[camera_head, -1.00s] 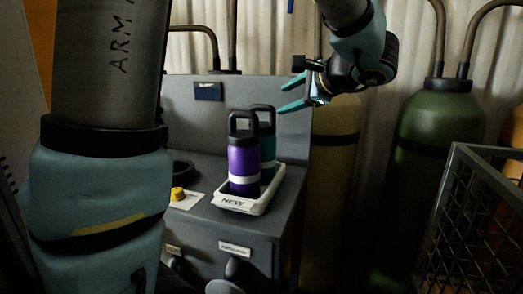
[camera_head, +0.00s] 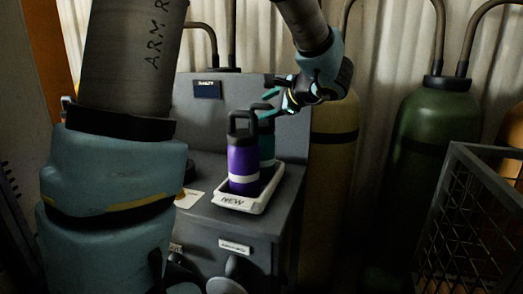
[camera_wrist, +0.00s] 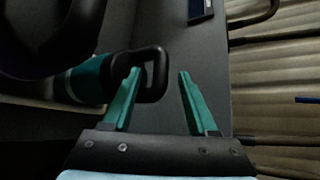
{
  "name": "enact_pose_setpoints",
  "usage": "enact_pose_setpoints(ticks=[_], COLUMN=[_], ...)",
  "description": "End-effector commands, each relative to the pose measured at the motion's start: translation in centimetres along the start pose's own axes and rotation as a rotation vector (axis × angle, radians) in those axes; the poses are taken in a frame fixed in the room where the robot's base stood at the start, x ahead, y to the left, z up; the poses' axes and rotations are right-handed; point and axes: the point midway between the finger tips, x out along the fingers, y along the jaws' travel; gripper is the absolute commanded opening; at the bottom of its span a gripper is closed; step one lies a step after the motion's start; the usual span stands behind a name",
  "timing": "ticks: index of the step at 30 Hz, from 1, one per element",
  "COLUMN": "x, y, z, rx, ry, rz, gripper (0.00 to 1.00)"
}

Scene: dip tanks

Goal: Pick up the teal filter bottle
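The teal filter bottle (camera_head: 267,147) stands upright in a white tray (camera_head: 262,205) marked NEW, partly hidden behind a purple bottle (camera_head: 243,163). In the wrist view the teal bottle (camera_wrist: 84,80) lies at left, its black loop handle (camera_wrist: 160,58) reaching toward the fingers. My gripper (camera_head: 269,101) is at the height of the teal bottle's handle in the head view. In the wrist view my gripper (camera_wrist: 160,74) is open. Its left finger overlaps the handle, and the handle's end shows between the fingers. I cannot tell whether they touch.
The tray sits on a grey cabinet top with a raised back panel (camera_head: 290,135). A yellow cylinder (camera_head: 333,150) stands just right of the cabinet, with a green cylinder (camera_head: 433,150) and a mesh cage (camera_head: 475,210) farther right. The purple bottle stands close in front of the teal one.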

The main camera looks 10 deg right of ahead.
Motion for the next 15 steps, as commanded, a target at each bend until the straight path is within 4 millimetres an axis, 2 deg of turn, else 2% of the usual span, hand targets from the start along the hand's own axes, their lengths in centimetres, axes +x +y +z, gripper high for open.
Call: enact_pose_setpoints(ticks=[2,15], x=[-0.02,-0.03], y=[-0.01,-0.01], z=[0.00,0.00], rx=[0.000,0.000], ry=[0.000,0.000], rz=[0.000,0.000], gripper=[0.49,0.00])
